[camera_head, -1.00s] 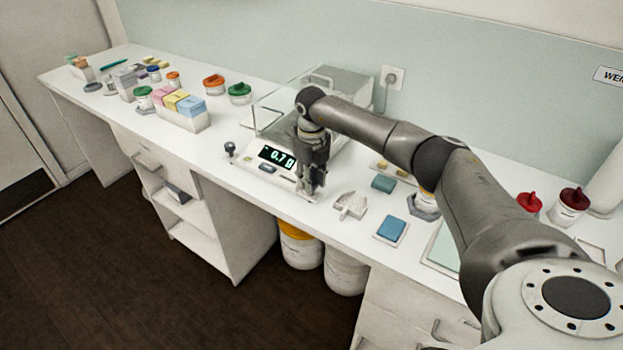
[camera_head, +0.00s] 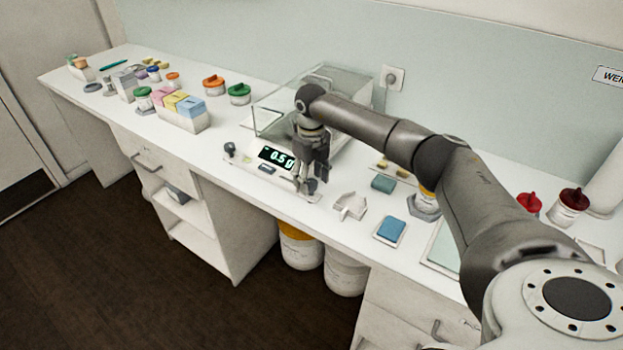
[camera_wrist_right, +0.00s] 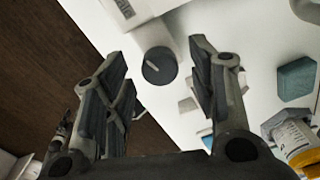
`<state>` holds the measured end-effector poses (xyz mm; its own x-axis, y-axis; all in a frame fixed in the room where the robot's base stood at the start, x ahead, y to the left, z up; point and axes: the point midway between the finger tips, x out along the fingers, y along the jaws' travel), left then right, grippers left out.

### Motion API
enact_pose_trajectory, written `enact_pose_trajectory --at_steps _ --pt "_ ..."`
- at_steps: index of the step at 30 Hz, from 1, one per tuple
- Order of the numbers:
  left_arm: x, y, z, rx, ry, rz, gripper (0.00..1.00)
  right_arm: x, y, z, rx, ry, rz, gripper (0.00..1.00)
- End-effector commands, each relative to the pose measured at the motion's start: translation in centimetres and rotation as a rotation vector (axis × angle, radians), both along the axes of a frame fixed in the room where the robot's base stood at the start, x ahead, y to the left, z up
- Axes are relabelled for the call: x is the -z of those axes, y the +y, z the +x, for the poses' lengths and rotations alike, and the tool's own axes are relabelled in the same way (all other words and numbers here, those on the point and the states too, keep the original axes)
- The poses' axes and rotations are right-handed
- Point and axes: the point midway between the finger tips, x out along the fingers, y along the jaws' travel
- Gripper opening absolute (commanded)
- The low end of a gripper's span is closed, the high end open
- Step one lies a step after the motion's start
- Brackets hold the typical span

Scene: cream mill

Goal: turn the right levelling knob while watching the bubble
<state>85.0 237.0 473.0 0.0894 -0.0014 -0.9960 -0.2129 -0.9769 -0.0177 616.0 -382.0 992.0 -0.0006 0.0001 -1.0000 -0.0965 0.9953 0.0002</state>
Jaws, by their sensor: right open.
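The balance (camera_head: 262,172) stands on the bench with a clear draft shield, its display (camera_head: 276,156) reading 0.5 g. My right gripper (camera_head: 307,188) points down at the balance's front right corner. In the right wrist view its open fingers (camera_wrist_right: 158,58) stand on either side of the right levelling knob (camera_wrist_right: 160,66), a dark round knob with a pale line across its top. Gaps show between knob and fingers in that view. The left levelling knob (camera_head: 230,149) stands at the balance's front left corner. I cannot make out the bubble. My left gripper is not in view.
A pale weighing-boat-like piece (camera_head: 350,206) and a blue pad (camera_head: 391,229) lie right of the balance. A teal block (camera_head: 384,185) and a yellow-banded jar (camera_head: 427,199) stand farther right. A box of coloured packs (camera_head: 184,112) stands left. The bench front edge is close to the gripper.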

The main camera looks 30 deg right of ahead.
Motion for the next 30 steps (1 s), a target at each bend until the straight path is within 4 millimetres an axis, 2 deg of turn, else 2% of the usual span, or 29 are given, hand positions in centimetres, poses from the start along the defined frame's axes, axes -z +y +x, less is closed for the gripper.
enact_pose_trajectory --at_steps 9,15,21,30 --pt "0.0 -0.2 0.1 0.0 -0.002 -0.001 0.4 -6.5 -0.1 0.1 0.0 -0.006 0.0 0.52" --pt "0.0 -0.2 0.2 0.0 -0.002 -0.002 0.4 -9.9 -0.1 0.1 0.001 -0.003 0.0 0.52" --pt "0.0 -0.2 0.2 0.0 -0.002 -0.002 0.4 -11.2 -0.1 0.0 0.001 -0.001 -0.001 0.52" --pt "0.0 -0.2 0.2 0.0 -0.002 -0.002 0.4 -11.3 -0.1 0.0 0.001 0.0 0.0 0.52"
